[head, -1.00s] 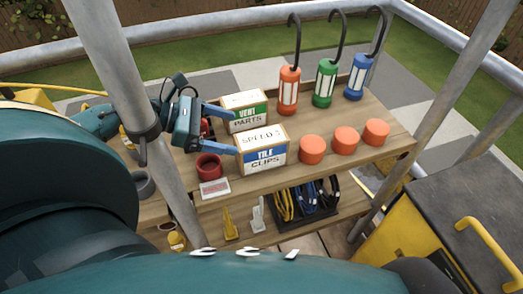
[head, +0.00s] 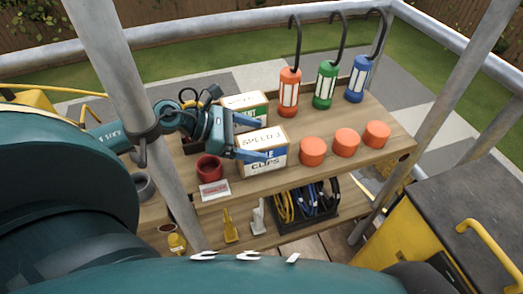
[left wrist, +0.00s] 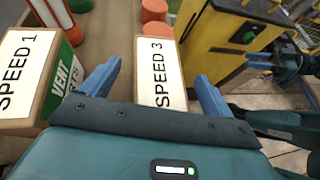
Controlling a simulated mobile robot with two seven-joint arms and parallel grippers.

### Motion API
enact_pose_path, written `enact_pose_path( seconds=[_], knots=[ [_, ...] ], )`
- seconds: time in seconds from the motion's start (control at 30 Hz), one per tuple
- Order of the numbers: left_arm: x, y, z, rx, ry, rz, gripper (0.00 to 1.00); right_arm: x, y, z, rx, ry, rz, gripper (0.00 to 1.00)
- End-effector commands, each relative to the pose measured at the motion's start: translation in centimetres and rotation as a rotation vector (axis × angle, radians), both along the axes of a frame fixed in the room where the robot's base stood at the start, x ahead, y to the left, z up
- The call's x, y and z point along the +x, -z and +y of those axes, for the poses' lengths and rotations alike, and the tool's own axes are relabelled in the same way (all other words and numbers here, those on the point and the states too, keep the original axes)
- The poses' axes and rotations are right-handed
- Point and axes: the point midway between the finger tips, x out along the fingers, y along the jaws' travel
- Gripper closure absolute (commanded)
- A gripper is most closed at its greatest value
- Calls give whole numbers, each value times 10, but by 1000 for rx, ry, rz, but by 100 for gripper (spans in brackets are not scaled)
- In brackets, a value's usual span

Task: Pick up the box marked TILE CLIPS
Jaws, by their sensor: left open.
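The TILE CLIPS box (head: 267,163) stands upright on the upper wooden shelf, with a white top reading SPEED 3 and a blue and white label partly covered by a finger. My left gripper (head: 263,139) is open at the box, one finger behind it and one across its front. In the left wrist view the box (left wrist: 160,76) lies between the open fingers (left wrist: 159,70), with gaps at both sides; it is not gripped. My right gripper (left wrist: 259,62) seems to show at that view's right edge, too small to read its jaws.
The VENT PARTS box (head: 243,102) stands just behind, also at the left of the wrist view (left wrist: 30,70). Orange cylinders (head: 312,151) stand to the right, lanterns (head: 289,92) at the back. A red cup (head: 209,168) is in front of my gripper. A metal pole (head: 150,150) crosses the left side.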

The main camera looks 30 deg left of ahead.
Motion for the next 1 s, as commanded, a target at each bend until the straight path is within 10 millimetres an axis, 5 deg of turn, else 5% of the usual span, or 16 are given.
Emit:
enact_pose_path(
  seconds=[0.13,1.0],
  knots=[
    [0,0,0,0,0,0,13,0,0,0,0,0,0,64],
    [-1,1,0,1,1,2,84,0,0,1,0,-1,0,64]
  ],
)
